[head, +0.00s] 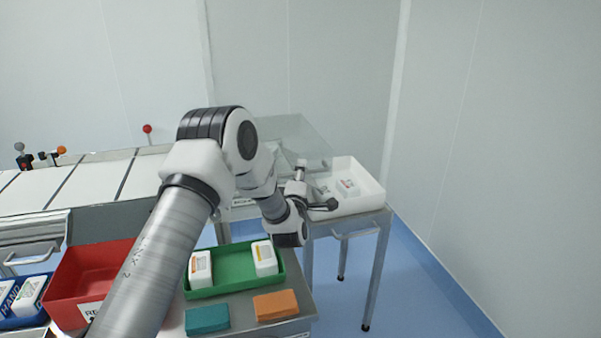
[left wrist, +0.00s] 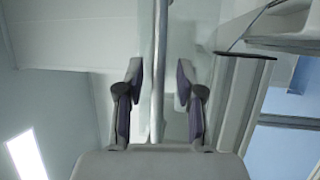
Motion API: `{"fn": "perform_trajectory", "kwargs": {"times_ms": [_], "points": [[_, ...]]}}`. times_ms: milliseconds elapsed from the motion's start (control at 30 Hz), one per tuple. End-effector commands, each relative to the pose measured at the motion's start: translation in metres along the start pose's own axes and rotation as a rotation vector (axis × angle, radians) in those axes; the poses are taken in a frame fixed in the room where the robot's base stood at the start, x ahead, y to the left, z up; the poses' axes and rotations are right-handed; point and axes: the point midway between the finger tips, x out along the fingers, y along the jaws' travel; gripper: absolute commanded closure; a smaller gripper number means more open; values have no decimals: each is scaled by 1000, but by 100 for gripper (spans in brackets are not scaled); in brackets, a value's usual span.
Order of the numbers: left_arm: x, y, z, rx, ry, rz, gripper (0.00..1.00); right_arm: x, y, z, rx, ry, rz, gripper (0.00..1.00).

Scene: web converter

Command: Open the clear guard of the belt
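The clear guard (head: 305,135) is a see-through panel at the far end of the belt, in the middle of the head view. It looks tilted, and my left arm hides part of it. My left gripper (head: 326,205) is near its lower right side, in front of a white bin. In the left wrist view my left gripper (left wrist: 160,78) has its fingers apart. A pale straight bar (left wrist: 158,40) runs between them with a gap on each side. I cannot tell for sure whether this bar belongs to the guard. My right gripper is not in view.
A white bin (head: 369,188) holding a white pack stands on a metal table beside the guard. Below are a green tray (head: 225,285) with white bottles, a red bin (head: 75,282), a teal block (head: 207,319) and an orange block (head: 276,305). Open floor lies right.

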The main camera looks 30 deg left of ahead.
Motion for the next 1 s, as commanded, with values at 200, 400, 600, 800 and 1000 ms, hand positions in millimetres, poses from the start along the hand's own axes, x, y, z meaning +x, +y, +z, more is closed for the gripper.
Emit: {"fn": "perform_trajectory", "kwargs": {"times_ms": [200, 400, 600, 800, 1000], "points": [[0, 0, 0, 0, 0, 0, 84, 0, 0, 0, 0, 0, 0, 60], [0, 0, 0, 0, 0, 0, 100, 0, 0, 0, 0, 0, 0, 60], [0, 6, 0, -3, 0, -7, 100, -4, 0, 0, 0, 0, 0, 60], [4, 34, -2, -24, 1, -53, 100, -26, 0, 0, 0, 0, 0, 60], [15, 87, -6, -71, 1, -156, 100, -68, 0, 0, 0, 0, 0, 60]]}}
